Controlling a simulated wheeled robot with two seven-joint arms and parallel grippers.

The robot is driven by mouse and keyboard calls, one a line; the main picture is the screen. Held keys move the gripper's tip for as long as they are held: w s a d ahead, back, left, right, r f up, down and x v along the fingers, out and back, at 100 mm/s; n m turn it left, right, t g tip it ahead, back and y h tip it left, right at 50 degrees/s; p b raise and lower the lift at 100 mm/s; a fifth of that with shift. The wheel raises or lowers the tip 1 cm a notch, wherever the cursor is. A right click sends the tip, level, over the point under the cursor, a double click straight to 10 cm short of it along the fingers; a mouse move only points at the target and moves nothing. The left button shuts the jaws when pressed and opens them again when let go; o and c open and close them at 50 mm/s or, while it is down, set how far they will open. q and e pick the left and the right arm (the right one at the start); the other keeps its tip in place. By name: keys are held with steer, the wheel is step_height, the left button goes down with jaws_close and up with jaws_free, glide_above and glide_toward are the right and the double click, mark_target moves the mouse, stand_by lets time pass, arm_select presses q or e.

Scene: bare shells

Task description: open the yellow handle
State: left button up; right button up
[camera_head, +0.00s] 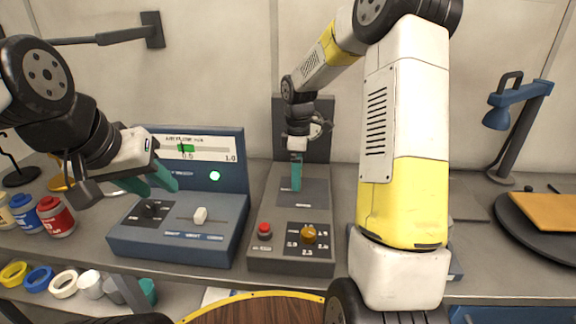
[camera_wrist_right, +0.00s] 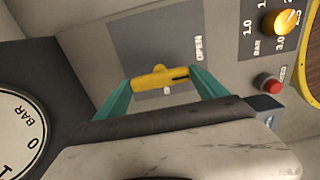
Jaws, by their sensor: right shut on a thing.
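The yellow handle (camera_wrist_right: 160,77) sits on a dark grey panel beside the word OPEN in the right wrist view. Its bar lies crosswise between the teal fingers of my right gripper (camera_wrist_right: 160,81), which is shut on it. In the head view my right gripper (camera_head: 296,178) reaches down to the grey console (camera_head: 262,215), and the handle is hidden there. My left gripper (camera_head: 162,190) is open and empty, with its teal fingers apart above the blue console (camera_head: 180,246).
The grey console also has a red button (camera_head: 265,230) and an orange knob (camera_head: 308,233). The blue console has a white slider (camera_head: 200,214). Several jars (camera_head: 54,215) stand at left. A blue lamp (camera_head: 515,93) stands at right. A gauge (camera_wrist_right: 17,138) is near my right wrist.

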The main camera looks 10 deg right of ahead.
steer(key=shift+r, duration=0.1)
stand_by(0.3)
steer(key=o, duration=1.3)
step_height(320, 180, up, 7)
steer(key=shift+r, duration=0.4)
